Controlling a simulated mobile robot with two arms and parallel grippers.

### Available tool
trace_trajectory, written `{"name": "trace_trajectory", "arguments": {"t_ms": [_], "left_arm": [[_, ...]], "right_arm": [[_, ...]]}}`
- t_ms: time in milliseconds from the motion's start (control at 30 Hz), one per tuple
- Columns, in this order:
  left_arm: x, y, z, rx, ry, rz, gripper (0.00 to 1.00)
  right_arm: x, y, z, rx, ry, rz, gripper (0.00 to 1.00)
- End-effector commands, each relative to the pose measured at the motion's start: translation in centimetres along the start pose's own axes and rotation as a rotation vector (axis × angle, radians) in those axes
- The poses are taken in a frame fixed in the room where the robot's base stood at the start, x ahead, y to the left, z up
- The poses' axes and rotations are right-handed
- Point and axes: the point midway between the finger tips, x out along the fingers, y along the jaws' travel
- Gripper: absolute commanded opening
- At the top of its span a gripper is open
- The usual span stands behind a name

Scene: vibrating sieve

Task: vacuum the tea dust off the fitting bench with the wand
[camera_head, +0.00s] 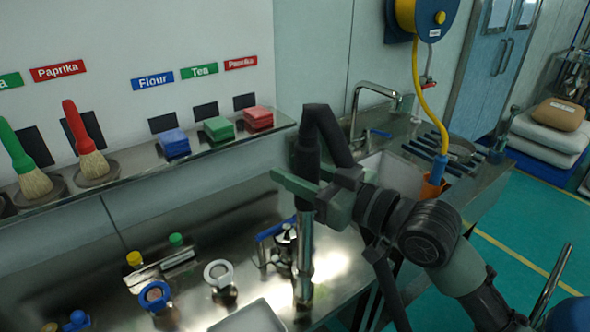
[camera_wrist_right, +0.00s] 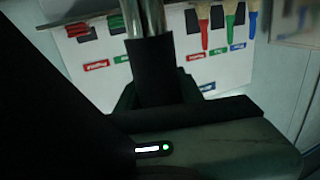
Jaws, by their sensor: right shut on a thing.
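The wand (camera_head: 305,240) is upright, with a black hose and grip on top and a bright metal tube below. My right gripper (camera_head: 306,192) is shut around its upper part. The wand's tube also shows in the right wrist view (camera_wrist_right: 153,18). Its lower end is over or on the steel fitting bench (camera_head: 205,311); I cannot tell if it touches. No tea dust can be made out on the bench through the glare. My left gripper is not in view.
Clamp-like fittings (camera_head: 219,277) and a pale tray (camera_head: 250,318) are on the bench. A shelf (camera_head: 130,175) behind holds brushes (camera_head: 85,140) and blue, green and red blocks (camera_head: 218,128). A sink tap (camera_head: 375,88) and hose reel (camera_head: 425,15) are at the back right.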

Motion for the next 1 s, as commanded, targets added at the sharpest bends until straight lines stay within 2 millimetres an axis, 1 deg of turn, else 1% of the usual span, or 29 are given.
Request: {"name": "trace_trajectory", "arguments": {"t_ms": [533, 1000], "left_arm": [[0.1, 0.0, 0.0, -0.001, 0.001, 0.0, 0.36], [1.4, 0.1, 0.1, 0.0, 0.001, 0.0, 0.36]], "right_arm": [[-0.1, 0.1, -0.1, -0.001, 0.002, 0.0, 0.0], [-1.3, 3.5, 0.0, -0.003, 0.001, 0.001, 0.0]]}}
